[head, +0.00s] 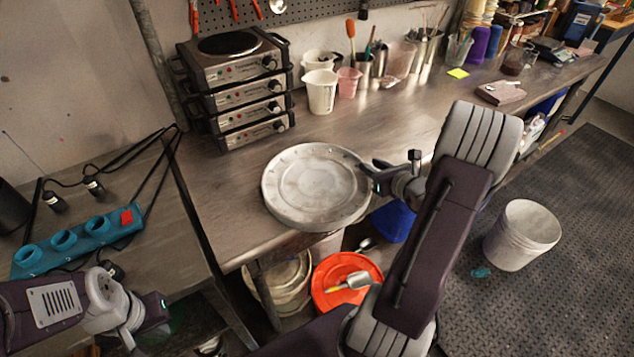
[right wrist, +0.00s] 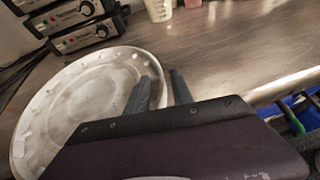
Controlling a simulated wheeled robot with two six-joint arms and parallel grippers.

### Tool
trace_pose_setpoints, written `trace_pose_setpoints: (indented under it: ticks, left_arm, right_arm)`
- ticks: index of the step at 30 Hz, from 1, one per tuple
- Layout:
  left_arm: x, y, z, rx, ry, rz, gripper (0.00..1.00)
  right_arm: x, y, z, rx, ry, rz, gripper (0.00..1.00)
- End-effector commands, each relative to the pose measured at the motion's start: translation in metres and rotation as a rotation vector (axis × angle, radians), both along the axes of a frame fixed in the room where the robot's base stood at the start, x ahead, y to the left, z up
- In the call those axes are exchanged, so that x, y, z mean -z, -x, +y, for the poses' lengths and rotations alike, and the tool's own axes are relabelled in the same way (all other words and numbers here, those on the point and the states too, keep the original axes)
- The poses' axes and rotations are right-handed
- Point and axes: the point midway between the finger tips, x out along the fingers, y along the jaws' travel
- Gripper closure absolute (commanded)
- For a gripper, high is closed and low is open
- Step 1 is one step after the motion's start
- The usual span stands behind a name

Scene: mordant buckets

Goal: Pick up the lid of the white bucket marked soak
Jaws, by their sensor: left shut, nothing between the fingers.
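A round, whitish, stained lid (head: 313,187) with small tabs around its rim is at the bench's front edge and hangs partly past it. My right gripper (head: 372,178) is at the lid's right edge. In the right wrist view its two fingers (right wrist: 161,85) stand on either side of the rim of the lid (right wrist: 85,95), seemingly shut on it. A pale bucket (head: 328,244) shows partly below the lid, mostly hidden; no "soak" marking is readable. My left gripper (head: 155,312) is at the lower left, shut and empty, away from the lid; its fingertips are hard to make out.
Stacked hot plates (head: 237,90) stand behind the lid. White and pink cups and tool pots line the wall. Below the bench are an orange lid (head: 345,270) with a scoop and another pale bucket (head: 283,280). A white bucket (head: 522,235) stands on the floor mat.

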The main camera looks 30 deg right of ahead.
Motion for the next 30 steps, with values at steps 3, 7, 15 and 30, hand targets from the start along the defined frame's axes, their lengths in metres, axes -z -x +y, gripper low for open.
trace_pose_setpoints:
  ticks: [3,7,15,30]
  left_arm:
    - [-0.002,0.0,0.0,0.0,0.0,0.0,1.0]
    - [-0.002,0.0,0.0,0.0,0.0,0.0,1.0]
    - [-0.002,0.0,0.0,0.0,0.0,0.0,1.0]
    - [-0.002,0.0,0.0,0.0,0.0,0.0,1.0]
  right_arm:
    - [0.01,-0.02,-0.001,-0.004,-0.001,0.001,0.72]
    - [0.015,-0.032,-0.003,-0.002,0.0,0.0,0.72]
    - [0.015,-0.032,-0.003,-0.001,0.001,0.0,0.91]
    - [0.015,-0.032,-0.003,-0.001,0.0,0.001,1.0]
